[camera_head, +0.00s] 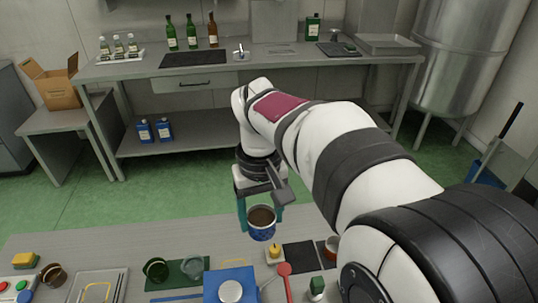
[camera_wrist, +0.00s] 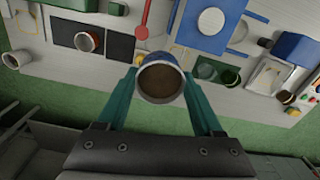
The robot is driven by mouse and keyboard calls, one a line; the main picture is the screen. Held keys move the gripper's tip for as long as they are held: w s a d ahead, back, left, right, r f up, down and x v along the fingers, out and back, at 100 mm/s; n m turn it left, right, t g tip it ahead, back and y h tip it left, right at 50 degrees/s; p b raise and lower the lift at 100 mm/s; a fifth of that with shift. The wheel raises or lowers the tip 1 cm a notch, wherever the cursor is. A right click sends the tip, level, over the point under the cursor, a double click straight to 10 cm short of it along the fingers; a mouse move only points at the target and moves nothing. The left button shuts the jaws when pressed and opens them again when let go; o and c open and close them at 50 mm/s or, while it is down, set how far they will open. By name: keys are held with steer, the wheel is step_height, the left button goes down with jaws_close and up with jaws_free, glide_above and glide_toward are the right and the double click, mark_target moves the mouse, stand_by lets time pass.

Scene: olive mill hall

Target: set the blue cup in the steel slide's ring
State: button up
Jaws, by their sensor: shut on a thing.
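The blue cup (camera_head: 262,231) has a pale rim and a brown inside. In the wrist view the cup (camera_wrist: 162,82) sits between the fingertips of my gripper (camera_wrist: 160,88).
A green mat (camera_head: 176,280) carries a dark green cup (camera_head: 156,269) and a clear glass (camera_head: 191,266). Bare table (camera_head: 110,248) shows along the far left edge.

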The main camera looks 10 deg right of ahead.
steer(key=shift+s+a+f+n, duration=0.7)
steer(key=shift+s+a+f, duration=0.6)
steer(key=shift+a+f, duration=1.5)
steer(key=shift+s+a+f+n, duration=0.7)
steer(key=shift+s+a+f, duration=0.55)
steer(key=shift+a+f, duration=1.55)
steer(key=shift+s+a+f+n, duration=0.7)
steer(key=shift+s+a+f, duration=1)
steer(key=shift+a, duration=1.85)
steer(key=shift+w+f, duration=0.4)
steer(key=shift+f, duration=0.15)
steer(key=shift+f, duration=0.1)
steer(key=shift+f, duration=0.1)
steer(key=shift+f, duration=0.1)
steer(key=shift+f, duration=0.6)
